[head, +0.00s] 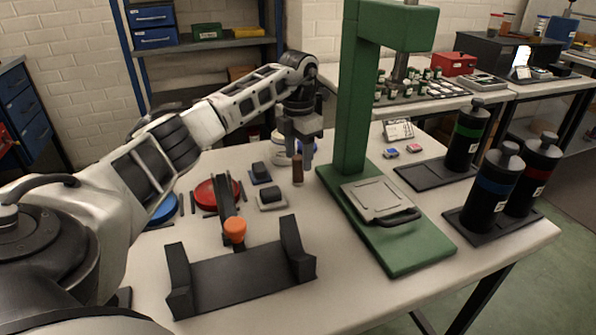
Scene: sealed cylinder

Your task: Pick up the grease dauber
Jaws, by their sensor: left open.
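A small upright brown cylinder (298,170), which looks like the grease dauber, stands on the table left of the green press. My left gripper (300,156) points down just above and around its top, with the fingers apart. I cannot tell whether a finger touches it. A jar with a pale and blue label (279,148) stands just behind, partly hidden by the gripper. My right gripper is not in view.
The green press (350,110) rises close to the gripper's right. Small dark blocks (260,173), red (206,192) and blue (165,209) discs, and a black cradle (240,275) with an orange knob (235,230) lie nearer. Black canisters (494,185) stand at right.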

